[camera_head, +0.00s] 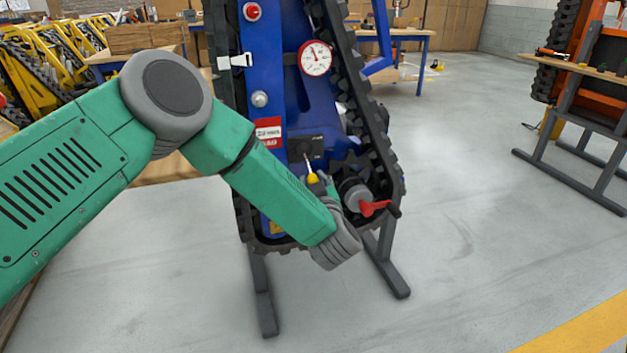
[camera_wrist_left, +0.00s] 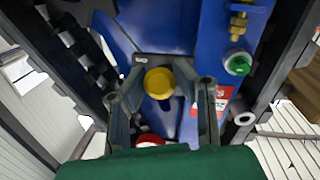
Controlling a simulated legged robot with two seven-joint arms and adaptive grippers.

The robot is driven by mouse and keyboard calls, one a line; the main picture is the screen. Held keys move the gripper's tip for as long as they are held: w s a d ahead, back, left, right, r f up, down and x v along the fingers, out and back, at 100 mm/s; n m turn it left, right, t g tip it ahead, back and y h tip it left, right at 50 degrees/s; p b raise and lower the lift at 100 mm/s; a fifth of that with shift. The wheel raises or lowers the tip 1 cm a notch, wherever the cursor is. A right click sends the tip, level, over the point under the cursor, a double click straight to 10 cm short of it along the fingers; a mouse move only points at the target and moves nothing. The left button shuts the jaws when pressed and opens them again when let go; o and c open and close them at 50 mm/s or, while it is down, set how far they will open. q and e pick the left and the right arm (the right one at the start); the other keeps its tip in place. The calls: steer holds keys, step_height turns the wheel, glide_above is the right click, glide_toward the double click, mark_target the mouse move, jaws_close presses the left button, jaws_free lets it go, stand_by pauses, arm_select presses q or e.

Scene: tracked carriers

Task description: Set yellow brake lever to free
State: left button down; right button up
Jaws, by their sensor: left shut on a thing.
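The yellow brake lever (camera_head: 312,178) is a thin metal rod with a yellow knob, on a dark plate (camera_head: 304,147) low on the blue tracked carrier (camera_head: 262,60). In the head view the rod slants down and right from the plate to the knob. In the left wrist view the round yellow knob (camera_wrist_left: 159,82) sits between the fingers. My left gripper (camera_head: 320,184) is shut on the knob; it also shows in the left wrist view (camera_wrist_left: 160,76). The wrist partly hides its fingers in the head view. My right gripper is not in view.
A red-handled valve (camera_head: 373,207) sticks out just right of the gripper. A gauge (camera_head: 315,58) and a red button (camera_head: 252,11) are higher up. Black tracks (camera_head: 378,140) flank the panel. An orange carrier (camera_head: 600,60) stands far right. Floor between is clear.

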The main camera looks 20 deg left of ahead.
mark_target(313, 173)
arm_select(q)
step_height(313, 173, up, 8)
steer(key=g+h+p, duration=0.1)
steer(key=g+p, duration=0.1)
steer(key=p, duration=0.5)
steer(key=g+h+p, duration=0.2)
steer(key=g+p, duration=0.1)
steer(key=p, duration=0.4)
steer(key=n+g+h+p, duration=0.1)
steer(key=g+p, duration=0.1)
steer(key=p, duration=0.6)
steer(key=shift+w+r+g+h, duration=0.1)
steer(key=shift+r+g+h, duration=0.05)
steer(key=shift+g+h, duration=0.15)
steer(key=shift+w+a+r+p, duration=0.1)
steer(key=shift+w+r+p, duration=0.1)
steer(key=shift+p, duration=0.55)
steer(key=c, duration=1.3)
jaws_free()
steer(key=shift+f, duration=0.25)
steer(key=shift+s+d+r, duration=0.2)
steer(key=shift+s+r, duration=0.1)
steer(key=shift+s, duration=0.05)
steer(key=v, duration=1.1)
steer(key=shift+w, duration=0.1)
